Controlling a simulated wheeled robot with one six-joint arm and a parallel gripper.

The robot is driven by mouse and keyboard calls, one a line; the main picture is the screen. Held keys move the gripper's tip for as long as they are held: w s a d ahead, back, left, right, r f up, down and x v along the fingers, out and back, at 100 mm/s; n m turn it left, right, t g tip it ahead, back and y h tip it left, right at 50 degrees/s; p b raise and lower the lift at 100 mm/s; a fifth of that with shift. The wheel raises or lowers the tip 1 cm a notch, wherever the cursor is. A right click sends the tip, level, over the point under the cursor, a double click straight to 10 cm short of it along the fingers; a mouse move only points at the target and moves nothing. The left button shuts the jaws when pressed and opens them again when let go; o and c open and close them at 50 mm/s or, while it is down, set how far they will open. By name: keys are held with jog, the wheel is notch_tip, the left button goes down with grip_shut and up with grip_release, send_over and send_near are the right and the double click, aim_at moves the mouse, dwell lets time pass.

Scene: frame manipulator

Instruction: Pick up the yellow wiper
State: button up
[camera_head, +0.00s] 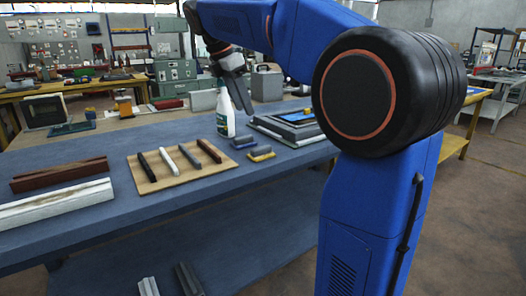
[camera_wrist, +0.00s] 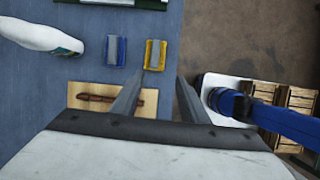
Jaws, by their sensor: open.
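The yellow wiper (camera_head: 262,156) lies on the blue workbench near its front edge, just in front of a similar blue wiper (camera_head: 243,142). In the wrist view, the yellow wiper (camera_wrist: 155,55) is above the space between my fingertips, with the blue wiper (camera_wrist: 115,51) to its left. My gripper (camera_wrist: 160,80) is open and empty, and points down. In the head view, my gripper (camera_head: 240,92) hangs above the bench, apart from the yellow wiper.
A white spray bottle (camera_head: 225,115) stands behind the wipers. A wooden board (camera_head: 150,183) with several strips lies to their left. Dark frames (camera_head: 290,126) lie behind to the right. Bare bench (camera_head: 125,222) shows in front of the board.

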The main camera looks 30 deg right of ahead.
send_near(261, 148)
jog(key=shift+x, duration=1.1)
jog(key=shift+w+x, duration=0.2)
jog(key=shift+x, duration=3)
grip_shut()
